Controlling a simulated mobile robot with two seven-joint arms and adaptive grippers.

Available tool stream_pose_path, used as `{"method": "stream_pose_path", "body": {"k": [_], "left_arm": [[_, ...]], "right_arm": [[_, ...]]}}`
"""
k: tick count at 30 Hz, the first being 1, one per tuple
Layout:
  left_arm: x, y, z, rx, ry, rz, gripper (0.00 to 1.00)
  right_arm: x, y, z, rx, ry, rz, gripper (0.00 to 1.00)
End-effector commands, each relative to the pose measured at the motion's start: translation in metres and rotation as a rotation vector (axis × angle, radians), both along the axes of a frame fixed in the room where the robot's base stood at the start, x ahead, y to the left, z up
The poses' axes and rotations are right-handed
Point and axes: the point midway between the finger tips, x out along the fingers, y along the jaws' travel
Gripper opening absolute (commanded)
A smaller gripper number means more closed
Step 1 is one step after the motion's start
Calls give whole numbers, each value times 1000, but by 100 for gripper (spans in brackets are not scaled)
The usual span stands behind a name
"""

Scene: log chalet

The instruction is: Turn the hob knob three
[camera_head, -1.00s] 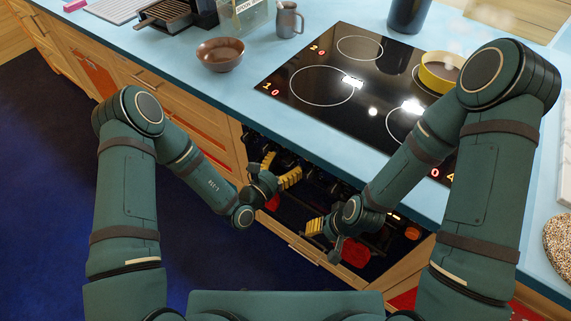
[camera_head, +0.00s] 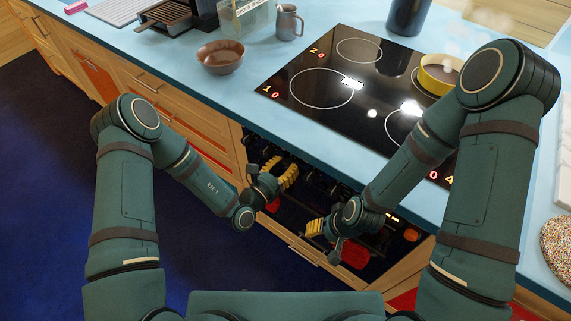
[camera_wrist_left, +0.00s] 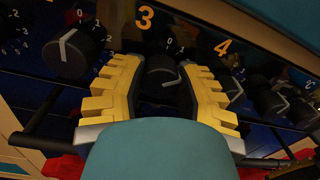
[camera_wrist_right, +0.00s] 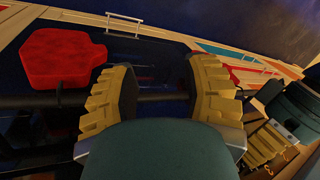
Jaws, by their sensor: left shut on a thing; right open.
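The black hob knob three (camera_wrist_left: 163,78) sits on the dark front panel under an orange "3" in the left wrist view. My left gripper (camera_wrist_left: 160,92) has a yellow ribbed finger on either side of it and is shut on it. In the head view the left gripper (camera_head: 284,178) is at the oven front below the counter edge, and the knob itself cannot be made out. My right gripper (camera_head: 316,228) is in front of the oven; the right wrist view shows its fingers (camera_wrist_right: 160,88) apart with nothing gripped.
Knobs stand close on both sides: one to the left (camera_wrist_left: 70,52) and knob four (camera_wrist_left: 230,90) to the right. A dark bar (camera_wrist_left: 48,112) runs below. The black glass hob (camera_head: 300,68) bears a yellow pan (camera_head: 432,84). A red thing (camera_wrist_right: 62,58) hangs near my right gripper.

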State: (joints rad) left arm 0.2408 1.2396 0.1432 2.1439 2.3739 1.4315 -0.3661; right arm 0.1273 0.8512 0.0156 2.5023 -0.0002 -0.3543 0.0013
Motion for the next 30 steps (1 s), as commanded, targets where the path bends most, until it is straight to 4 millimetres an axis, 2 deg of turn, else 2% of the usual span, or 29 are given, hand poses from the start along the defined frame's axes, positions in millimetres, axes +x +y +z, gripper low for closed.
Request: {"method": "stream_pose_path", "body": {"k": [18, 30], "left_arm": [[1, 1, 2, -446, 321, 5, 0], [0, 1, 1, -681, 493, 2, 0]], "right_arm": [[-6, 1, 44, 3, 15, 3, 47], [0, 0, 60, 0, 1, -8, 47]]}}
